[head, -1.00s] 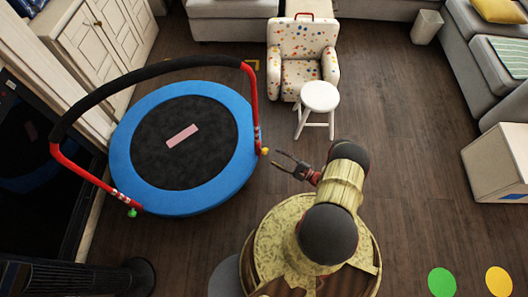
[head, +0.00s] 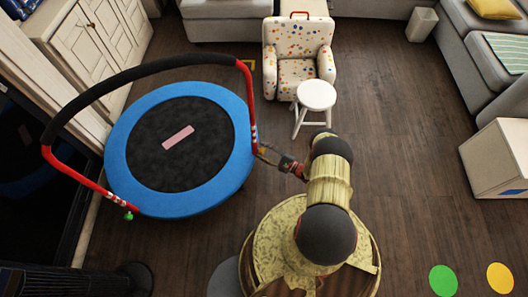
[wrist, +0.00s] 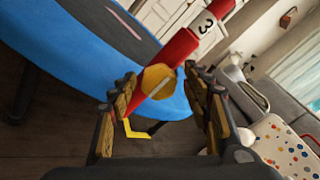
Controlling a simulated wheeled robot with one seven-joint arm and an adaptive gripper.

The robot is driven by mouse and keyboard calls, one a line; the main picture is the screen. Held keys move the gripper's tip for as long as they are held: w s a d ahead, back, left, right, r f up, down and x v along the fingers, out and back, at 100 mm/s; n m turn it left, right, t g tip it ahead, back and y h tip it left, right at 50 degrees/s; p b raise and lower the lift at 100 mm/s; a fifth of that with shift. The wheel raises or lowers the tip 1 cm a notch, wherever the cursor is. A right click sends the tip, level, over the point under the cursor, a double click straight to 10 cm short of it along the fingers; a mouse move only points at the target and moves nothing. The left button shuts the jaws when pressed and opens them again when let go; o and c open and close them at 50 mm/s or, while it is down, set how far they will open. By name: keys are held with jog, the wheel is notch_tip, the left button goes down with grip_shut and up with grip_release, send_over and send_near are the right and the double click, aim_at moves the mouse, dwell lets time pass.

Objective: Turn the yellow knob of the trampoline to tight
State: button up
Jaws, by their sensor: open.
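The trampoline has a blue rim (head: 128,196), a black mat and a red handlebar (head: 248,98) with black padding. In the wrist view the yellow knob (wrist: 158,79) sits on the red post (wrist: 180,48), with a pale line across its face. My gripper (head: 261,148) is at the trampoline's right side, beside the post's lower end. In the wrist view my gripper's open fingers (wrist: 163,100) stand on either side of the knob; I cannot tell whether they touch it. In the head view the knob is hard to make out behind the fingers. A green knob (head: 128,216) is on the other post.
A white stool (head: 316,95) and a spotted armchair (head: 299,58) stand behind my gripper. Grey sofas (head: 480,70) line the right. A white box (head: 497,160) is at the right.

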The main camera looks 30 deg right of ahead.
jog(key=shift+c, duration=0.8)
jog(key=c, duration=1)
jog(key=shift+d+m, duration=0.1)
jog(key=shift+m, duration=0.2)
jog(key=m, duration=0.3)
jog(key=shift+r+m, duration=0.1)
jog(key=shift+m, duration=0.2)
jog(key=m, duration=0.4)
jog(key=shift+m, duration=0.3)
jog(key=m, duration=0.9)
jog(key=shift+a, duration=0.2)
